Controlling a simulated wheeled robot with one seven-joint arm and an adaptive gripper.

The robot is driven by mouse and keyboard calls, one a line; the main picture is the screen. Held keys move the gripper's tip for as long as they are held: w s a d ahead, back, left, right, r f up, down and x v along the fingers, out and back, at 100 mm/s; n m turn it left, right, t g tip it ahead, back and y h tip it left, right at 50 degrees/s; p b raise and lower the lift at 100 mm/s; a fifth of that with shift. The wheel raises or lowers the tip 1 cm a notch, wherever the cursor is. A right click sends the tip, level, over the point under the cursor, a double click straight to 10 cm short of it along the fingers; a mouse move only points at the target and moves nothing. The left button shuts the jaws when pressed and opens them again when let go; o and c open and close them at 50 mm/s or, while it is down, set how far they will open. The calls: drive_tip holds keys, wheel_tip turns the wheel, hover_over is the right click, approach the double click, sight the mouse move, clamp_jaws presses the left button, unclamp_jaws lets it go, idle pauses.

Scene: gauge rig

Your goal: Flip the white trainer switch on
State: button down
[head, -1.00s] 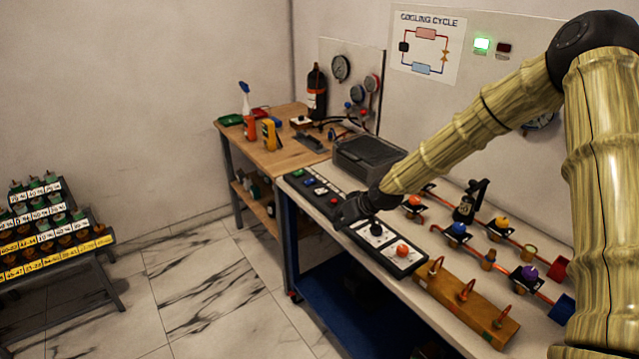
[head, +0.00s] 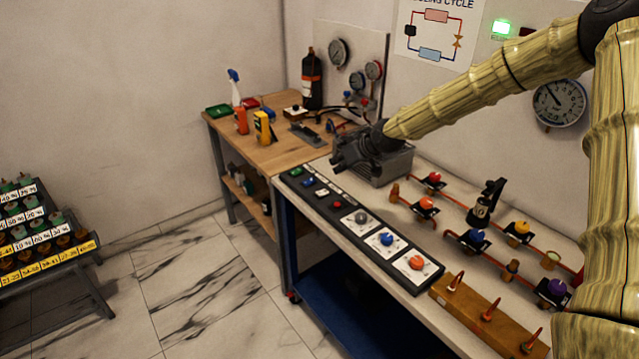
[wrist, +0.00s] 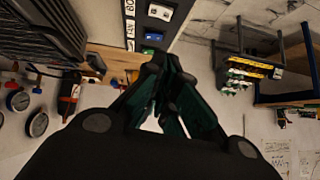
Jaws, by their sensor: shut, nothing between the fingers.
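The white trainer switch (head: 322,192) is a small white rocker on the long black panel (head: 312,204), between a blue and a red switch. It also shows at the top of the wrist view (wrist: 160,12). I cannot tell whether it is on or off. My gripper (head: 338,162) is shut and empty. It hangs above the panel, beyond the white switch and in front of the grey box, apart from the switch. In the wrist view the closed fingertips (wrist: 168,62) lie below the row of switches in the picture.
Green (head: 296,171) and blue (head: 308,181) switches and a red button (head: 336,204) share the panel. Grey, blue and orange knobs are nearer. A grey box (head: 380,165) stands behind my gripper. Pipes with valves (head: 470,238) fill the bench's right. A green lamp (head: 501,27) is lit.

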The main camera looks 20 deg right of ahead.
drive_tip(key=p, duration=0.4)
hover_over(324, 192)
drive_tip(key=shift+s+a+f, duration=0.1)
drive_tip(key=shift+a+f, duration=0.05)
drive_tip(key=shift+f, duration=1.1)
drive_tip(key=shift+s+a+f, duration=0.1)
drive_tip(key=shift+a+f, duration=0.05)
drive_tip(key=shift+f, duration=1.05)
drive_tip(key=shift+s+a+f, duration=0.1)
drive_tip(key=shift+a+f, duration=0.05)
drive_tip(key=shift+f, duration=1.1)
drive_tip(key=shift+s+a+f+p, duration=0.15)
drive_tip(key=shift+f+p, duration=0.4)
drive_tip(key=shift+f, duration=1.3)
drive_tip(key=shift+a+f, duration=0.1)
drive_tip(key=shift+a, duration=0.05)
drive_tip(key=shift+a+f, duration=0.1)
drive_tip(key=shift+f, duration=0.1)
drive_tip(key=shift+d, duration=0.25)
drive_tip(key=shift+w+d+r+b, duration=0.3)
drive_tip(key=shift+d+b, duration=0.15)
drive_tip(key=shift+d, duration=0.1)
